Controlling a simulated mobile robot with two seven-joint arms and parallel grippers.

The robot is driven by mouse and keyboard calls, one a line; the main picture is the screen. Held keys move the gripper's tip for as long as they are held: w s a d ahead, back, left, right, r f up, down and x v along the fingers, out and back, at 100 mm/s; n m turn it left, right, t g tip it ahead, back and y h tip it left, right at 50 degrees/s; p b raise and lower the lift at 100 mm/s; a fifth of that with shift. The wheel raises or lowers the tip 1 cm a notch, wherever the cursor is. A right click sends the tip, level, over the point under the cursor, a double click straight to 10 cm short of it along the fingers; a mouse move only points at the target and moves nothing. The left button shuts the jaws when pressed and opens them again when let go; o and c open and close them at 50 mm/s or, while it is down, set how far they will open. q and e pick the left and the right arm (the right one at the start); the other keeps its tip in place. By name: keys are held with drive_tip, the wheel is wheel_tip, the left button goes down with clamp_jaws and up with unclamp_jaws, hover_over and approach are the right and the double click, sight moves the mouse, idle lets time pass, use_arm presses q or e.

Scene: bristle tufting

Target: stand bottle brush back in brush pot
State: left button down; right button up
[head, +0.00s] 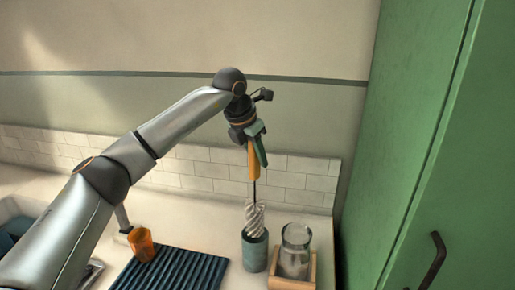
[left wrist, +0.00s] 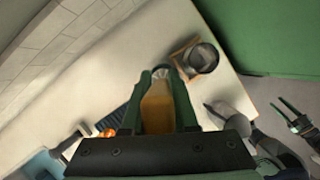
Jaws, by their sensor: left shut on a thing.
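The bottle brush has an orange handle (head: 253,164), a thin dark stem and pale spiral bristles (head: 254,217). My left gripper (head: 257,150) is shut on the handle and holds the brush upright, bristles down. The teal brush pot (head: 255,252) stands on the counter directly below. The bristles' lower end is at the pot's mouth and seems to be just inside the rim. In the left wrist view the handle (left wrist: 157,108) lies between the fingers and hides most of the pot. My right gripper (left wrist: 284,106) shows only in that view, at the right, empty and seemingly open.
A glass jar (head: 295,252) in a wooden tray (head: 309,273) stands close to the pot's right. A dark ribbed mat (head: 190,272) and an orange cup (head: 142,243) are to the left. A tiled wall (head: 205,168) is behind, a green cabinet (head: 420,130) at right.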

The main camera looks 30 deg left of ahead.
sight(255, 193)
use_arm(q)
drive_tip(key=shift+f, duration=0.55)
wheel_tip(255, 193, down, 5)
drive_tip(key=b, duration=0.4)
drive_tip(key=shift+r, duration=0.15)
drive_tip(key=shift+f+b, duration=1.75)
drive_tip(key=shift+f, duration=1.3)
drive_tip(key=shift+f+b, duration=0.3)
drive_tip(key=shift+f, duration=0.25)
drive_tip(key=c, duration=0.6)
unclamp_jaws()
drive_tip(key=shift+p+v, duration=2.15)
drive_tip(key=shift+v, duration=1.6)
drive_tip(key=shift+r, duration=0.3)
